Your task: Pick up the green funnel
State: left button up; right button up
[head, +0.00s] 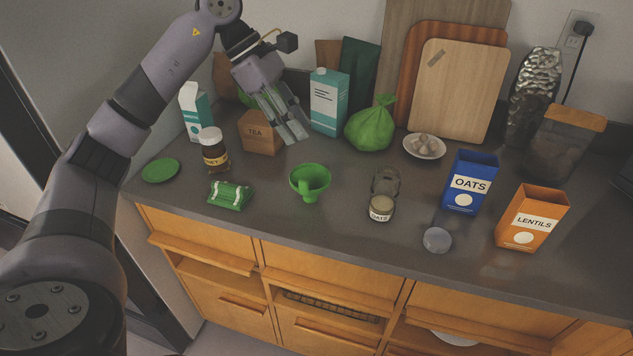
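The green funnel (310,181) stands on the dark counter in the middle of the head view, with its wide round rim at the top and a green part showing at its near side. My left gripper (295,138) reaches in from the upper left and is above and behind the funnel, apart from it. Its two grey fingers point down and to the right, look spread, and hold nothing that I can see. My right gripper is not in view.
A green bag (371,125) stands behind. The counter just around the funnel is clear.

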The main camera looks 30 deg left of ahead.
pick_arm(q)
jog(key=s+a+r+y, duration=0.1)
jog(key=a+y, duration=0.1)
jog(key=a, duration=0.3)
jog(key=p, duration=0.2)
send_near(303, 181)
jog(key=x, duration=0.5)
jog(key=shift+w, duration=0.1)
jog(key=p+x, duration=0.2)
jog(key=x, duration=0.3)
jog(key=shift+f, duration=0.15)
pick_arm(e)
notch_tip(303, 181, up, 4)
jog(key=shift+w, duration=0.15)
pick_arm(q)
jog(key=shift+c, duration=0.5)
grip_shut()
